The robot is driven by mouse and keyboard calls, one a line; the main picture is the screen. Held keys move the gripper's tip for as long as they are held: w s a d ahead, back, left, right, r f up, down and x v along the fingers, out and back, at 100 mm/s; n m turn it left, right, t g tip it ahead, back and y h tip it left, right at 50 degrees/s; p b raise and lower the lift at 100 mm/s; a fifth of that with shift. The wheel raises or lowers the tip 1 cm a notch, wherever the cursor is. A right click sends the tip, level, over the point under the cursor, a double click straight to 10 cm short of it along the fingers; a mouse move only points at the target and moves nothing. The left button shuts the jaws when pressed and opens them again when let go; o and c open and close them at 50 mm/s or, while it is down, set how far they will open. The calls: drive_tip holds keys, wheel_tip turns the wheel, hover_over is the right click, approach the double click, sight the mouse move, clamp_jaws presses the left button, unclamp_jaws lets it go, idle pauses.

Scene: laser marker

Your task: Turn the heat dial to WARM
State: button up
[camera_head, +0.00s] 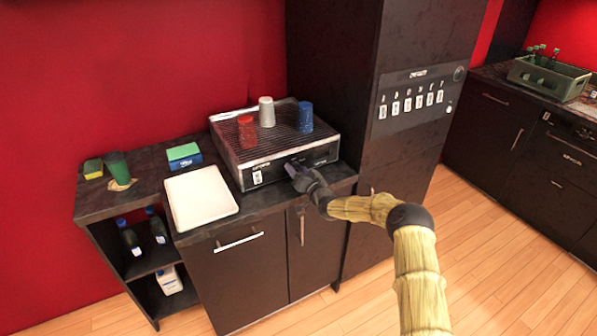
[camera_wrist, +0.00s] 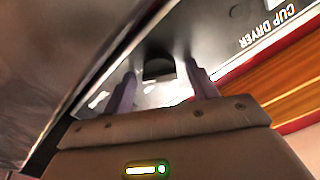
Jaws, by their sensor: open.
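The cup dryer (camera_head: 225,150) is a dark box with a ribbed top on the counter. In the wrist view its front panel (camera_wrist: 225,45) carries upside-down "CUP DRYER" lettering. A dark round knob (camera_wrist: 158,68), apparently the heat dial, sits on that panel. My gripper (camera_head: 294,168) is at the dryer's front in the head view and hides the knob there. In the wrist view my gripper (camera_wrist: 161,84) is open, with one finger on each side of the knob. I cannot tell whether the fingers touch it. The dial's pointer and the WARM mark are not readable.
Red (camera_head: 246,132), white (camera_head: 266,112) and blue (camera_head: 305,117) cups stand on the dryer. A white tray (camera_head: 200,198) lies to its left, with a green-and-blue box (camera_head: 184,156) behind. A tall dark cabinet (camera_head: 410,150) stands close on the right. The floor in front is clear.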

drive_tip(key=c, duration=1)
drive_tip(key=shift+f+n+b, duration=0.15)
drive_tip(key=shift+n+b, duration=0.15)
drive_tip(key=shift+b, duration=0.2)
drive_tip(key=shift+f+n+b, duration=0.1)
drive_tip(key=shift+n+b, duration=0.7)
drive_tip(key=shift+b, duration=0.45)
drive_tip(key=n+b, duration=0.3)
drive_tip(key=b, duration=0.2)
drive_tip(key=shift+f, duration=0.1)
drive_tip(key=n+b, duration=0.4)
drive_tip(key=b, duration=0.2)
drive_tip(key=shift+s+a+n, duration=0.1)
drive_tip(key=shift+n, duration=0.2)
drive_tip(key=shift+r+n+b, duration=0.25)
drive_tip(key=shift+n+b, duration=0.75)
drive_tip(key=shift+b, duration=0.15)
drive_tip(key=shift+r, duration=0.1)
